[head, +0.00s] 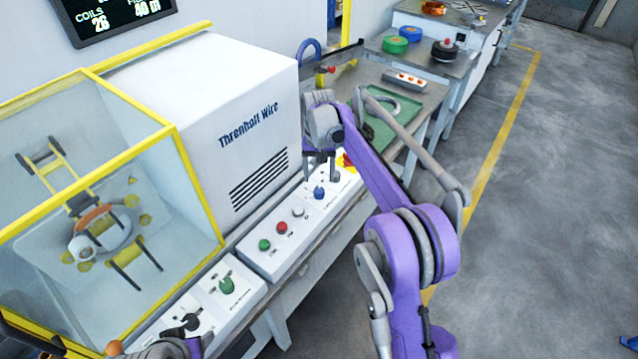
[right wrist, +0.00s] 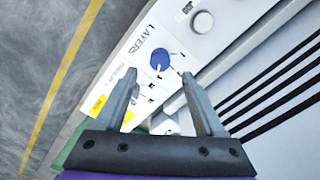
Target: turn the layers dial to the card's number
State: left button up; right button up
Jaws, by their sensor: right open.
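The layers dial is a blue knob (head: 319,193) on the white control panel below the Threnhall Wire machine. In the right wrist view the blue dial (right wrist: 160,60) sits beside the printed word LAYERS, with small marks around it that are too small to read. My right gripper (head: 322,172) is open and empty, pointing down above the panel near the dial. In the right wrist view its fingertips (right wrist: 159,74) lie either side of the dial's lower part, apparently not touching. My left gripper is mostly cut off at the bottom left. I can make out no readable card.
Green (head: 264,244), red (head: 282,228) and white (head: 298,211) buttons line the panel left of the dial. A red-and-yellow stop button (head: 347,160) is to the right. A yellow-framed clear guard (head: 176,160) stands at left.

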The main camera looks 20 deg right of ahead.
aim_at(319, 190)
notch_tip(319, 190, up, 5)
jog(key=shift+r, duration=0.1)
jog(key=shift+s, duration=0.1)
dwell(0.5)
jog(key=s+r+n+t, duration=0.1)
jog(key=s+r+t, duration=0.25)
jog(key=s, duration=1.25)
jog(key=s+f+n+t, duration=0.1)
jog(key=s+f, duration=0.3)
jog(key=s, duration=0.5)
jog(key=s+f+n+t, duration=0.1)
jog(key=s+f, duration=0.4)
jog(key=s, duration=0.5)
jog(key=shift+s+d+f, duration=0.2)
jog(key=shift+s+f, duration=0.05)
